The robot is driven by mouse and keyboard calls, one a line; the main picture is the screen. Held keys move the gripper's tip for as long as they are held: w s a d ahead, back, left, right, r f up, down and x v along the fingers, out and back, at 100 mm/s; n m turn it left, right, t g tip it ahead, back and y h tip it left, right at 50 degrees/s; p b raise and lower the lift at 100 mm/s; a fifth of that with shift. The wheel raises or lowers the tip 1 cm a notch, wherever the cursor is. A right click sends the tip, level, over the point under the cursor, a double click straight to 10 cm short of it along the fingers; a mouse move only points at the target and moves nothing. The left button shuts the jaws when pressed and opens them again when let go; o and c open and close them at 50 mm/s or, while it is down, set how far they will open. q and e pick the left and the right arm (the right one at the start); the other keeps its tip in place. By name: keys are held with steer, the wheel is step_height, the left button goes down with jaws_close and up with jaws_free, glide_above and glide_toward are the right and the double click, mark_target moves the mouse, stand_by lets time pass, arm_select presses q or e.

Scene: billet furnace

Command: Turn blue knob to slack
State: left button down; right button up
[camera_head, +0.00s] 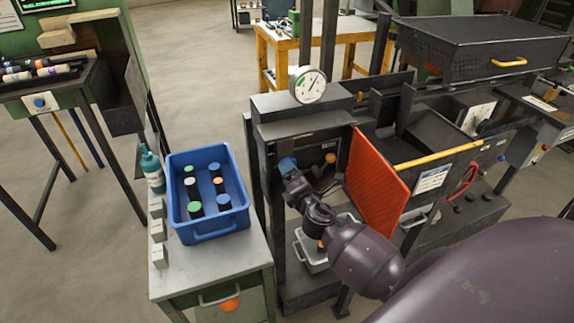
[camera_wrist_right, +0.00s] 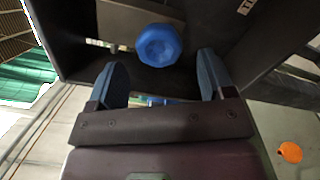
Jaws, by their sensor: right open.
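The blue knob (camera_wrist_right: 158,45) is faceted and sits inside a dark metal housing in the right wrist view. My right gripper (camera_wrist_right: 163,82) is open, with its two dark blue fingers on either side below the knob. The knob is ahead of the fingertips and does not appear to be held. In the head view my right gripper (camera_head: 288,166) reaches into the dark press frame (camera_head: 300,118), left of the orange panel. Blue shows at its tip there, and I cannot tell knob from fingers. My left gripper is not in view.
A round gauge (camera_head: 307,85) stands on top of the frame. The orange panel (camera_head: 376,170) is close to the right of my arm. A blue bin (camera_head: 208,233) with several capped cylinders stands on the cabinet at left. A grey tray (camera_head: 309,252) sits low in the frame.

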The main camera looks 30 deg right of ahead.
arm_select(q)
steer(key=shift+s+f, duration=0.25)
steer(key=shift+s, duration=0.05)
arm_select(e)
steer(key=v, duration=0.4)
steer(key=shift+s, duration=0.3)
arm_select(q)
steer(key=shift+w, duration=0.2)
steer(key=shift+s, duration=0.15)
arm_select(e)
steer(key=s+a+f+m+g+y, duration=0.2)
steer(key=s+a+f+m+g, duration=0.1)
steer(key=s+f+m, duration=0.4)
steer(key=s+a+f+m+g+y, duration=0.2)
steer(key=s+f+m, duration=0.5)
steer(key=s+m, duration=0.5)
steer(key=s+a+g, duration=0.1)
steer(key=a, duration=0.1)
steer(key=shift+a+m, duration=0.3)
steer(key=shift+a, duration=0.05)
